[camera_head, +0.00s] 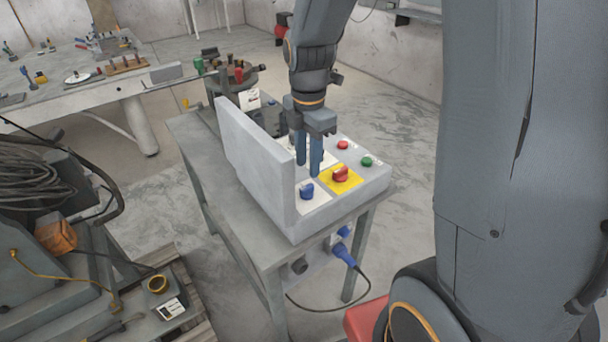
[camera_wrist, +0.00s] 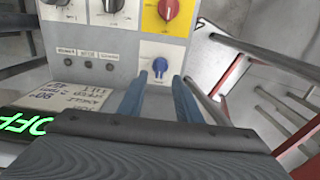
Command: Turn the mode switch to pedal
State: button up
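A blue rotary knob (camera_head: 307,190) sits on a white plate at the near end of the grey control box. It also shows in the wrist view (camera_wrist: 160,65), pointing down. A red rotary knob (camera_head: 340,174) sits on a yellow plate beside it, also seen in the wrist view (camera_wrist: 168,9). A dark knob (camera_wrist: 111,5) is at the top edge of the wrist view. I cannot read which knob is the mode switch. My gripper (camera_head: 309,170) points down above the panel, fingers apart and empty. In the wrist view its fingertips (camera_wrist: 161,82) frame the blue knob, without visible contact.
An upright grey plate (camera_head: 255,150) stands along the panel's left side. A red button (camera_head: 342,145) and a green button (camera_head: 366,161) are at the right. A green lit display (camera_wrist: 25,126) reads OFF.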

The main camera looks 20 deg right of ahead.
aim_at(307, 186)
jog(key=shift+a+f+p, duration=0.1)
jog(key=shift+f+p, duration=0.65)
jog(key=shift+f, duration=2.9)
grip_shut()
